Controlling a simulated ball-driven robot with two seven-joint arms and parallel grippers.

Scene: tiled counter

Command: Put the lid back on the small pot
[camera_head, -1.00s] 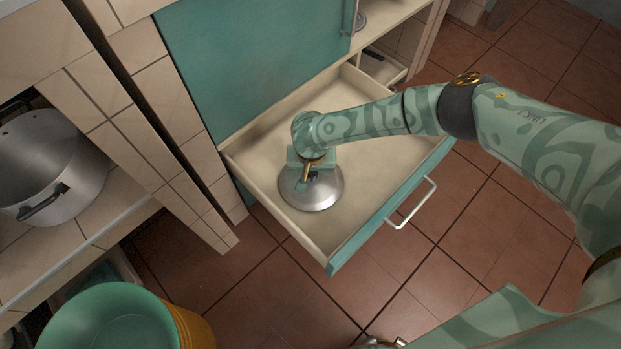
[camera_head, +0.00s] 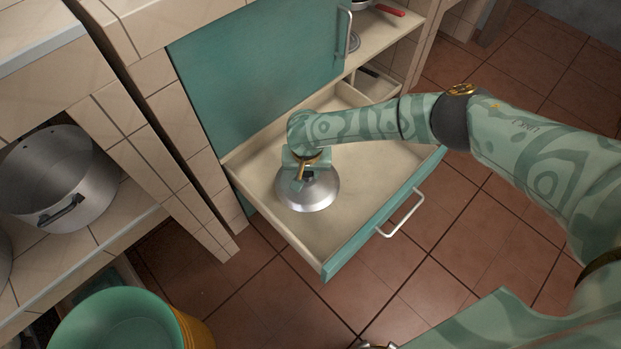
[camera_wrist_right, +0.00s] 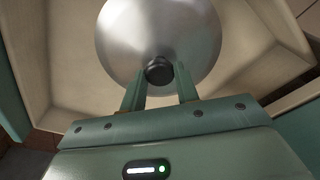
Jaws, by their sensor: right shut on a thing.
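The lid is a round silver metal disc (camera_head: 318,192) with a black knob. It is at the open drawer (camera_head: 390,162), inside its outline; I cannot tell whether it touches the drawer floor. My right gripper (camera_head: 308,178) is above it, shut on the knob. In the right wrist view the fingers (camera_wrist_right: 159,84) are on either side of the black knob, and the lid (camera_wrist_right: 160,28) spreads beyond them. A pan with a red handle (camera_head: 388,9) is partly visible on the shelf at the top; I cannot tell whether it is the small pot. My left gripper is not visible.
A large steel pot (camera_head: 85,190) with black handles stands on the left shelf. A green bucket (camera_head: 120,322) is at the bottom left. The teal cabinet door (camera_head: 255,70) rises behind the drawer. The drawer's right part is empty, with open tiled floor beyond.

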